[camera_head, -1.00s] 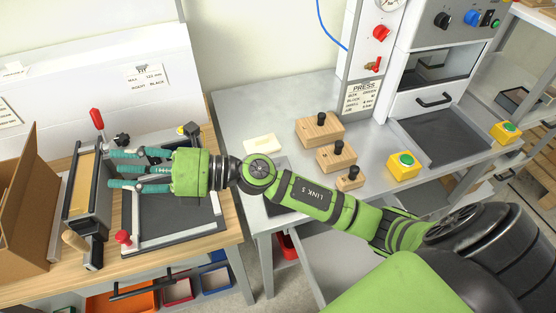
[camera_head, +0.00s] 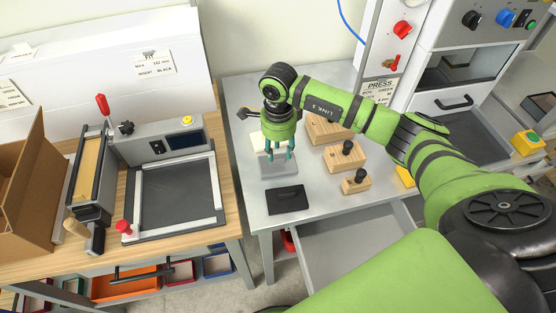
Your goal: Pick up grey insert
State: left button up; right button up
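The grey insert (camera_head: 279,171) is a flat light-grey piece lying on the grey metal table, left of the wooden blocks. The fingers hide part of the insert. My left gripper is not in view.
Several wooden blocks with black knobs (camera_head: 346,157) stand right of the gripper. The wooden bench (camera_head: 225,165) at left holds a framed fixture (camera_head: 177,196) and an open cardboard box (camera_head: 28,205). An open drawer (camera_head: 345,243) is below.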

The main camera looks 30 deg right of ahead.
aim_at(278, 164)
jog(key=shift+f+p, duration=0.6)
jog(key=shift+f, duration=1.3)
grip_shut()
jog(key=shift+r, duration=0.1)
